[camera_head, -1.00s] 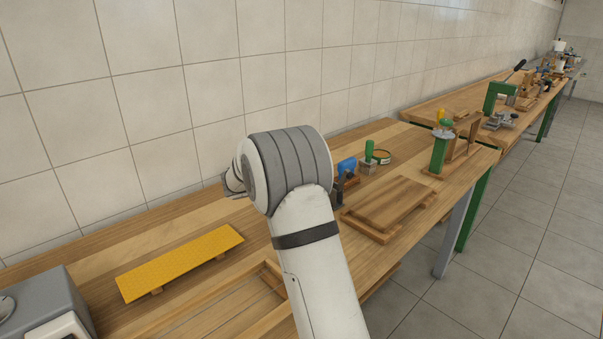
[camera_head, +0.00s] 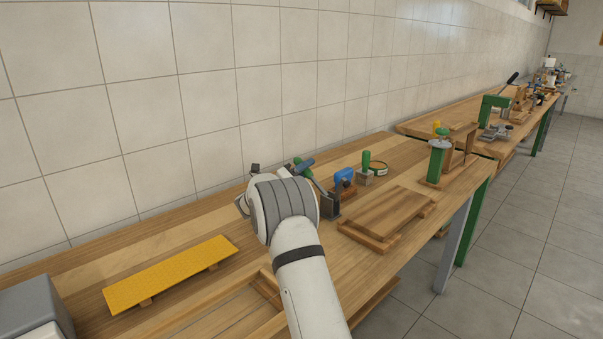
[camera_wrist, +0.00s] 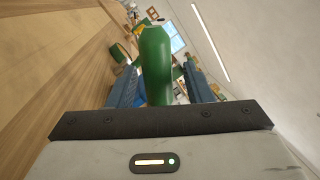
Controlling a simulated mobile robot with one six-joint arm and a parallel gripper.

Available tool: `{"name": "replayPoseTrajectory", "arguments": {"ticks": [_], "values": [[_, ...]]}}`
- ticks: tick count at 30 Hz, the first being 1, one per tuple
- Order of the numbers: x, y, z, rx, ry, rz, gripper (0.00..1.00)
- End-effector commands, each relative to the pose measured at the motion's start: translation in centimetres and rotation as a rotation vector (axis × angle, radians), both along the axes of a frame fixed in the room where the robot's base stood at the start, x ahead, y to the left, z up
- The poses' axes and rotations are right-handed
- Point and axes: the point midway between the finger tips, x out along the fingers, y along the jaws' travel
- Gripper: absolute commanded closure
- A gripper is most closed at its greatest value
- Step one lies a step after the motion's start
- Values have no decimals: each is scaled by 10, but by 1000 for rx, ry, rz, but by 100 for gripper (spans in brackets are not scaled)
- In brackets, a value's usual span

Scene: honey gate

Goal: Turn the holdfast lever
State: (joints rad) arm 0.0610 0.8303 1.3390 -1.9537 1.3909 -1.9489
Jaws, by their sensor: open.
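The holdfast lever has a green grip (camera_head: 301,169) on a rod that slants down to a dark metal base (camera_head: 328,206) on the bench, just right of my wrist in the head view. In the wrist view the green grip (camera_wrist: 156,62) stands large between the two blue fingers of my gripper (camera_wrist: 163,66). The fingers are apart, one on each side of the grip, with a visible gap at least on the right. I cannot tell whether the left finger touches it. My forearm and wrist hide most of the gripper in the head view.
A blue-handled tool (camera_head: 343,177), a green-handled block (camera_head: 366,168) and an open round tin (camera_head: 377,168) stand behind the base. A wooden board (camera_head: 388,217) lies to the right. The tiled wall (camera_head: 200,110) runs behind.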

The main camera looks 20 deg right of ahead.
Motion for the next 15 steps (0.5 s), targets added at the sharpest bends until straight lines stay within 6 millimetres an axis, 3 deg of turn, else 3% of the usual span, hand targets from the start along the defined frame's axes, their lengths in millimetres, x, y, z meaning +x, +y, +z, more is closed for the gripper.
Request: {"name": "replayPoseTrajectory", "arguments": {"ticks": [9, 15], "values": [[1, -4, 1, 1, 0, 0, 55], [1, -4, 1, 1, 0, -1, 71]]}}
